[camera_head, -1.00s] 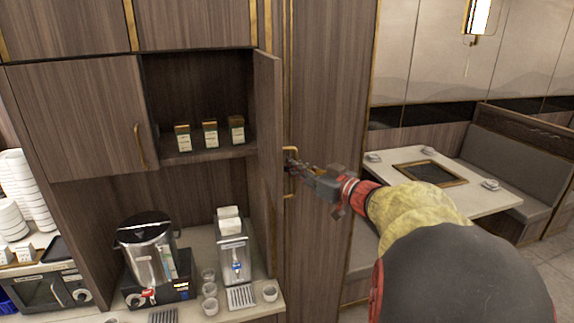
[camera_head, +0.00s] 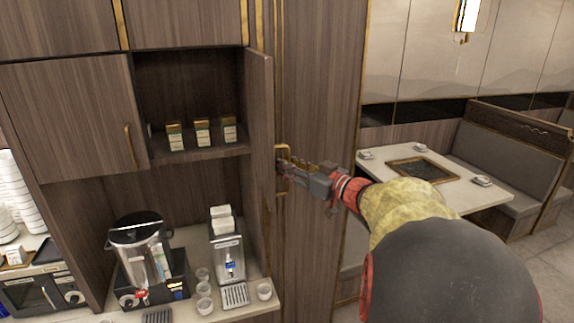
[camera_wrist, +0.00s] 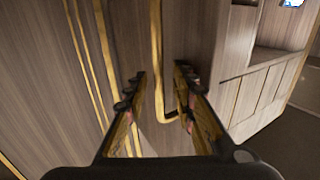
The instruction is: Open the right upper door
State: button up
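The right upper door (camera_head: 260,130) is a brown wood-grain panel. It stands swung out from the cabinet, seen nearly edge-on, with the shelf space behind it exposed. Its gold handle (camera_head: 283,148) is on the face turned to the right; it also shows in the wrist view (camera_wrist: 156,55). My gripper (camera_head: 284,168) is at this handle, reaching in from the right. In the wrist view, the fingers (camera_wrist: 160,80) are spread apart. The handle bar lies between them in the picture, nearer the right finger. Whether a finger touches it is unclear.
The left upper door (camera_head: 75,115) is shut. Small boxes (camera_head: 202,133) stand on the open shelf (camera_head: 190,155). Below, a drink urn (camera_head: 140,255), a dispenser (camera_head: 228,255) and several cups stand on the counter. A dining table (camera_head: 455,200) and bench are at right.

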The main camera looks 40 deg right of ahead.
jog(key=shift+s, duration=0.1)
jog(key=s, duration=1.1)
jog(key=shift+s+d, duration=0.25)
jog(key=shift+s, duration=0.15)
